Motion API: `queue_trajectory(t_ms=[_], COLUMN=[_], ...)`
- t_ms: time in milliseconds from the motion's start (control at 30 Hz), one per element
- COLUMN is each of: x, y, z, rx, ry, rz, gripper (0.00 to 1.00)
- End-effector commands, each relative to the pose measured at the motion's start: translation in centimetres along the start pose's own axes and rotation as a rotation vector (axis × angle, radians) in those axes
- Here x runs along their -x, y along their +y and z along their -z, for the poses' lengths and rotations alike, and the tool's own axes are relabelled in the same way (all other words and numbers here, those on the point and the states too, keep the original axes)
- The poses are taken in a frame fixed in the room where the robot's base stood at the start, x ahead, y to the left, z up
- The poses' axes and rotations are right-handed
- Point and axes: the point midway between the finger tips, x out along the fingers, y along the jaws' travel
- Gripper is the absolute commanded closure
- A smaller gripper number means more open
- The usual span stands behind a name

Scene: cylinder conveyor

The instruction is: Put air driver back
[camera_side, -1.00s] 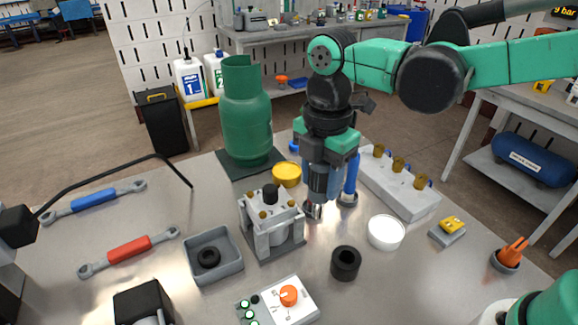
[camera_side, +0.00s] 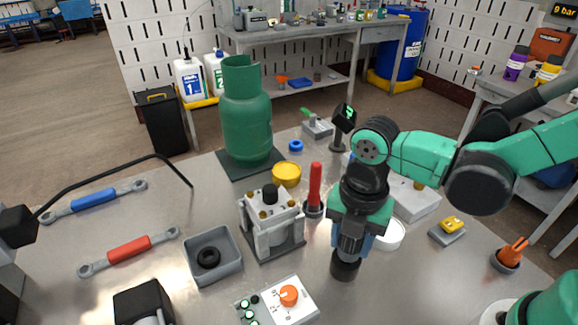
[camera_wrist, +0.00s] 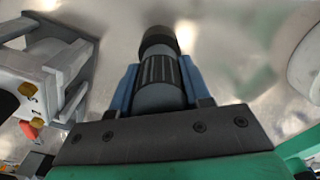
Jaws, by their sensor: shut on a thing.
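My gripper (camera_side: 351,243) is shut on the air driver (camera_side: 349,247), a grey cylinder with a dark ribbed band, and holds it about upright. In the wrist view the air driver (camera_wrist: 158,75) sits between the blue fingers, with a black ring-shaped end beyond it. The black round holder (camera_side: 345,268) on the table is directly below the driver in the side view. The driver's lower end meets or overlaps the holder there; I cannot tell how deep it sits.
A grey clamp fixture (camera_side: 271,225) and a red-handled tool (camera_side: 315,187) stand to the left. A white round dish (camera_side: 392,236) is close on the right, partly hidden by my gripper. A control box (camera_side: 288,302) lies in front. A grey tray (camera_side: 213,255) is further left.

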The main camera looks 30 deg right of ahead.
Motion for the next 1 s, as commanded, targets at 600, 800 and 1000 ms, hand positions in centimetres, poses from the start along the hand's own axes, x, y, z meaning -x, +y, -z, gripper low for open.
queue_trajectory(t_ms=[600, 800, 1000], x=[-0.57, -0.56, 0.18], y=[0.03, 0.04, 0.01], z=[-0.01, -0.01, -0.01], rx=[-0.001, -0.001, -0.001], ry=[0.0, 0.0, 0.0], rz=[0.0, -0.001, -0.001], gripper=[0.26, 0.26, 0.26])
